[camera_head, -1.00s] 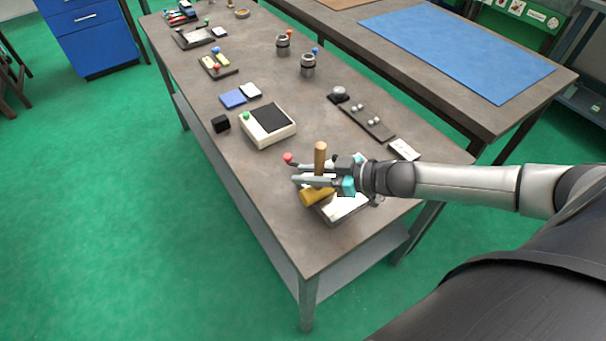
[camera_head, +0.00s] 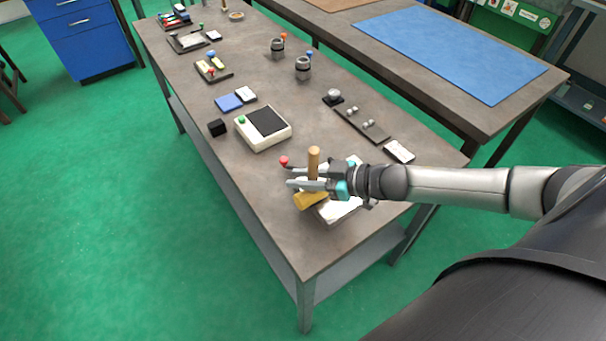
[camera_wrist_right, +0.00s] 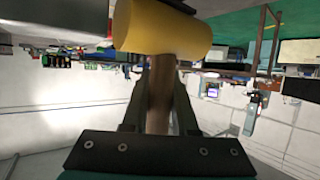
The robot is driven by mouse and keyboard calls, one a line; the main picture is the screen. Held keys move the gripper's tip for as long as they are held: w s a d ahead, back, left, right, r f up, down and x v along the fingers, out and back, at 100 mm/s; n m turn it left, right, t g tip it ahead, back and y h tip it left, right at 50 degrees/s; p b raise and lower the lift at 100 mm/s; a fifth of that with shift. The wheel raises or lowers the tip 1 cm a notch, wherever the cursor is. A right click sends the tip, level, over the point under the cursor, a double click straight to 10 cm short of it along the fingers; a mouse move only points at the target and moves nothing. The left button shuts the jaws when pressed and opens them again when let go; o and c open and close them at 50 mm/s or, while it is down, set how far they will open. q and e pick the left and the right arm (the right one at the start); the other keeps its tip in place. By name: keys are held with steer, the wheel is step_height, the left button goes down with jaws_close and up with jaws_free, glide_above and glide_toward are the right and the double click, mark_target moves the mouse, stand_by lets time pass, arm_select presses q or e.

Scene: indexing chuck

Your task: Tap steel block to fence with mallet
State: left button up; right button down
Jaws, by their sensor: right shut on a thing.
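My right gripper (camera_head: 306,178) is shut on the mallet's wooden handle (camera_head: 314,158), near the front end of the workbench. The handle stands nearly upright, with the yellow mallet head (camera_head: 310,201) below the fingers. In the right wrist view the yellow head (camera_wrist_right: 160,27) is at the top and the handle (camera_wrist_right: 159,95) runs down between the fingers. A pale plate or fixture (camera_head: 338,211) lies under and beside the head; whether they touch cannot be told. The steel block and fence cannot be made out, perhaps hidden by the gripper and mallet. My left gripper is out of view.
A red knob (camera_head: 284,161) stands just behind the fingers. The bench's front corner (camera_head: 305,255) is clear.

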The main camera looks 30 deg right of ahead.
steer(key=shift+w+d, duration=0.1)
steer(key=shift+d, duration=0.05)
steer(key=shift+w+d+r, duration=0.1)
steer(key=shift+d, duration=0.75)
steer(key=shift+a, duration=0.1)
steer(key=shift+a+p, duration=0.35)
steer(key=shift+a, duration=0.2)
steer(key=shift+d, duration=0.15)
